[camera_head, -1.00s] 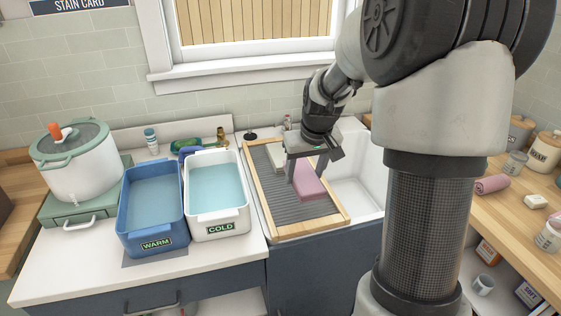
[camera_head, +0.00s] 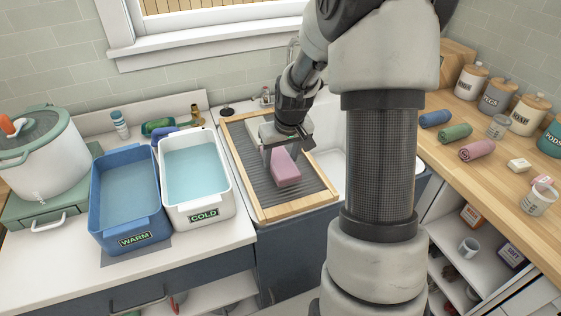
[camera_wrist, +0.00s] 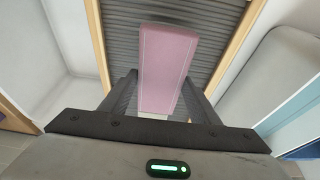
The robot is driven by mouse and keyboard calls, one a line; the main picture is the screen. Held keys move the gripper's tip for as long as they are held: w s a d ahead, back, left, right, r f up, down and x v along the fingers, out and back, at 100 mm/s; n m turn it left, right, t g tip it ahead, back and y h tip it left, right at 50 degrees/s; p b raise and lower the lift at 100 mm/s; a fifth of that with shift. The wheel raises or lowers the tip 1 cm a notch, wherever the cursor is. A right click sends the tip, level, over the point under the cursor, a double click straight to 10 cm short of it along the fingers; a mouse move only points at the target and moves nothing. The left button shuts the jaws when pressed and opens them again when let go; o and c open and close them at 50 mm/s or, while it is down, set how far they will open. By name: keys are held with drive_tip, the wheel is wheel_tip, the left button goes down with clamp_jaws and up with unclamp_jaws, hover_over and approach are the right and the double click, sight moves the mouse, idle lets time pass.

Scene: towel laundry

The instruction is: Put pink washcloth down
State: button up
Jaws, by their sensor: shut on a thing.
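The pink washcloth (camera_head: 285,170) is a folded, block-like bundle over the ribbed grey washboard with a wooden frame (camera_head: 290,211), which sits at the sink. My gripper (camera_head: 281,157) points down and is shut on the washcloth. In the wrist view, the washcloth (camera_wrist: 166,60) lies between the two dark fingers of my gripper (camera_wrist: 160,88), with its long end reaching out past them over the ribs. I cannot tell whether its underside touches the board.
The blue WARM tub (camera_head: 124,224) and white COLD tub (camera_head: 200,203) hold water left of the washboard. A white pot (camera_head: 45,160) stands farther left. Rolled towels (camera_head: 477,150) and jars lie on the wooden counter at right. The white sink basin (camera_head: 327,123) is partly hidden by my arm.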

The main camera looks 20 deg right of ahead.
drive_tip(key=shift+f, duration=0.8)
drive_tip(key=shift+f, duration=0.15)
drive_tip(key=o, duration=1.1)
drive_tip(key=shift+r, duration=0.55)
drive_tip(key=v, duration=1.1)
drive_tip(key=shift+s+r+p, duration=0.1)
drive_tip(key=shift+s+p, duration=0.1)
drive_tip(key=shift+p, duration=0.1)
